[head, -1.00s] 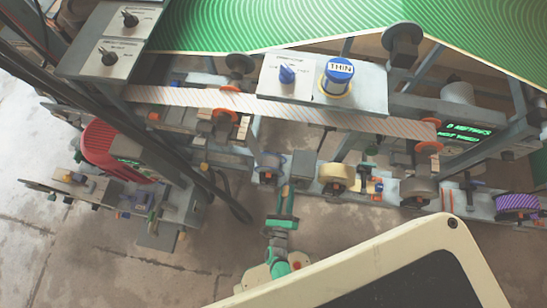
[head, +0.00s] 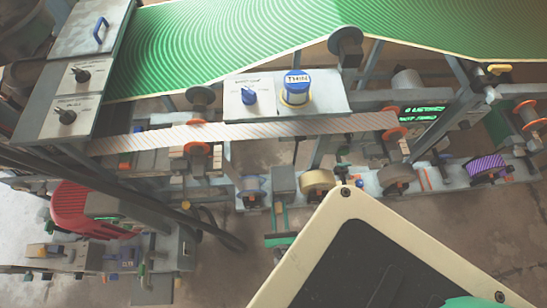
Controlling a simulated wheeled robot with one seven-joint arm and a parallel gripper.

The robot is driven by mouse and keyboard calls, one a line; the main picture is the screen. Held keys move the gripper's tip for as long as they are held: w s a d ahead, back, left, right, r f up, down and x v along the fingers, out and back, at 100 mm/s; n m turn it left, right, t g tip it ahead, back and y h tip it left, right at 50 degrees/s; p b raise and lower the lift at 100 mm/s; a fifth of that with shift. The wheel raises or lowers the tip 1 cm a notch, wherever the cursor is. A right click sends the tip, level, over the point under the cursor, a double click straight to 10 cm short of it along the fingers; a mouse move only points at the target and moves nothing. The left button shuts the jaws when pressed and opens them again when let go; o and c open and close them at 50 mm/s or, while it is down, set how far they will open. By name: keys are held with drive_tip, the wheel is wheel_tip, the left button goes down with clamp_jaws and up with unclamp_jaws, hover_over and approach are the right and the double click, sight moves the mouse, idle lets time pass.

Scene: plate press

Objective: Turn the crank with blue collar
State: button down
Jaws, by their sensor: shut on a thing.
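The blue-collared crank (head: 252,187) is on the lower rail of the machine, left of a grey box-like block (head: 284,178). My gripper (head: 280,216), with green parts, is at the front of this rail, just below the block and right of the blue collar. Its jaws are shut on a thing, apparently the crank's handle. The grip itself is small and partly hidden, so I cannot make out the handle's shape or angle. My pale body panel hides what lies below and to the right of the gripper.
A tan roll (head: 317,181) and a purple striped roll (head: 488,167) sit along the same rail. A panel with a blue knob (head: 249,97) and a blue-capped cylinder (head: 296,88) stands above. A red housing (head: 82,210) is at left. Concrete floor shows below.

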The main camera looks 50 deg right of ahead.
drive_tip(key=shift+s+f, duration=0.15)
drive_tip(key=shift+f, duration=0.1)
drive_tip(key=c, duration=1.5)
unclamp_jaws()
drive_tip(key=shift+o, duration=0.2)
drive_tip(key=shift+r, duration=0.1)
drive_tip(key=v, duration=1)
drive_tip(key=shift+s+a, duration=0.25)
drive_tip(key=shift+a, duration=0.1)
